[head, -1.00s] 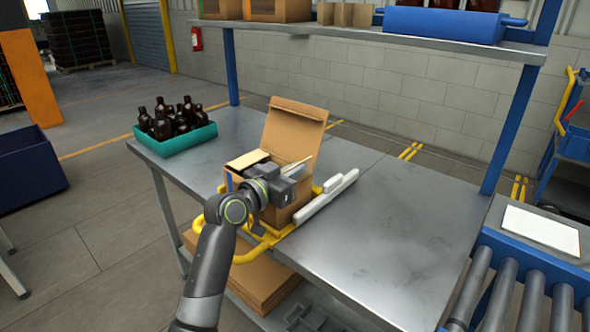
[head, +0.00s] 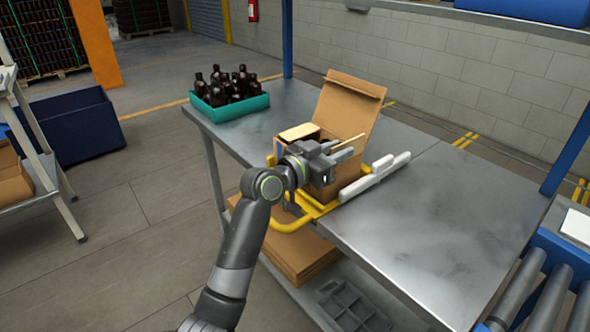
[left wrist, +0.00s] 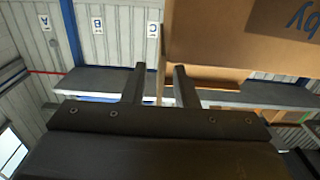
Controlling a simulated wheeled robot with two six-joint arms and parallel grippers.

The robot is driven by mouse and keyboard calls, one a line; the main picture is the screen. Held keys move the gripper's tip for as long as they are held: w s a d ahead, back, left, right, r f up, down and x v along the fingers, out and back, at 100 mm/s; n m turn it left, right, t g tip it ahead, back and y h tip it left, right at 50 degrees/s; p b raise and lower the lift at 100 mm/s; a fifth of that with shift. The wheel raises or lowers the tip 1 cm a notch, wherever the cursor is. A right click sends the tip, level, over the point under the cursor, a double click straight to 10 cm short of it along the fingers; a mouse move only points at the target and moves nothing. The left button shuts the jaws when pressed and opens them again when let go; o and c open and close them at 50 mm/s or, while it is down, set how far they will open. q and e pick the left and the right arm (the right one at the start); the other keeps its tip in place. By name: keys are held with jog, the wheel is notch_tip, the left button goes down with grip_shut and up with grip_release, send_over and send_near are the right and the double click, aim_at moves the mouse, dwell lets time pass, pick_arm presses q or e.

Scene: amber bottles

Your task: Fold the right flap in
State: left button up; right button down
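An open cardboard box (head: 345,187) stands on the metal table in a yellow frame. Its tall back lid (head: 349,105) stands up, tilted back; printed cardboard, seemingly this lid, fills the upper right of the left wrist view (left wrist: 240,35). A pale left flap (head: 299,131) lies nearly level at the box's left. The right flap (head: 349,144) shows as a thin pale strip beside my left gripper (head: 333,160). That gripper is over the box's front; its two fingers are apart with nothing between them in the left wrist view (left wrist: 161,88). Contact with the flap is unclear. My right gripper is out of view.
A teal crate (head: 232,108) of dark bottles (head: 228,84) stands at the table's far left. White bars (head: 375,176) lie along the box's right side, by the yellow frame (head: 290,226). The table top (head: 440,205) right of them is clear.

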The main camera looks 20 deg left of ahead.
pick_arm(q)
jog(key=v, duration=1.4)
jog(key=shift+s+b, duration=0.2)
jog(key=shift+b, duration=0.1)
jog(key=shift+a, duration=0.15)
jog(key=p+x, duration=0.4)
jog(key=x, duration=0.1)
jog(key=p+x, duration=0.5)
jog(key=x, duration=0.1)
jog(key=p+x, duration=0.5)
jog(key=x, duration=0.1)
jog(key=shift+w+r, duration=0.15)
jog(key=shift+r, duration=0.25)
jog(key=shift+c, duration=0.3)
grip_shut()
